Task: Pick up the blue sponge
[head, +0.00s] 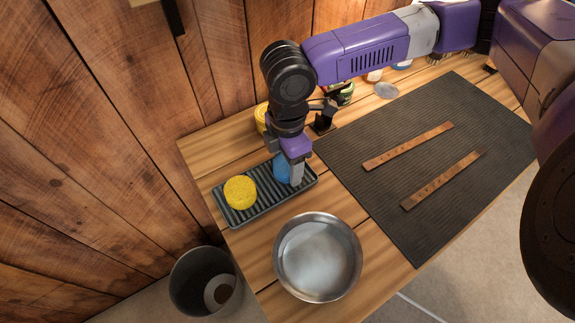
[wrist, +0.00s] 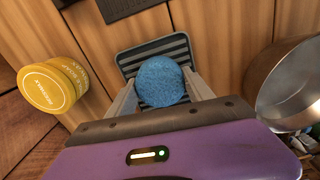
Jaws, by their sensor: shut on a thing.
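The blue sponge (head: 281,168) is at the right end of a dark ribbed tray (head: 262,205) in the head view, partly hidden by my gripper (head: 291,176). In the wrist view the round blue sponge (wrist: 160,82) sits between the two fingers of my gripper (wrist: 161,88), which is shut on it. The ribbed tray (wrist: 136,57) shows behind it. I cannot tell whether the sponge touches the tray or is just above it.
A round yellow sponge (head: 240,192) lies at the tray's left end. A metal bowl (head: 318,257) stands in front. Yellow tins (wrist: 52,84) stand near my gripper. A dark mat (head: 420,170) holds two brown straps. A bin (head: 205,281) is below the table.

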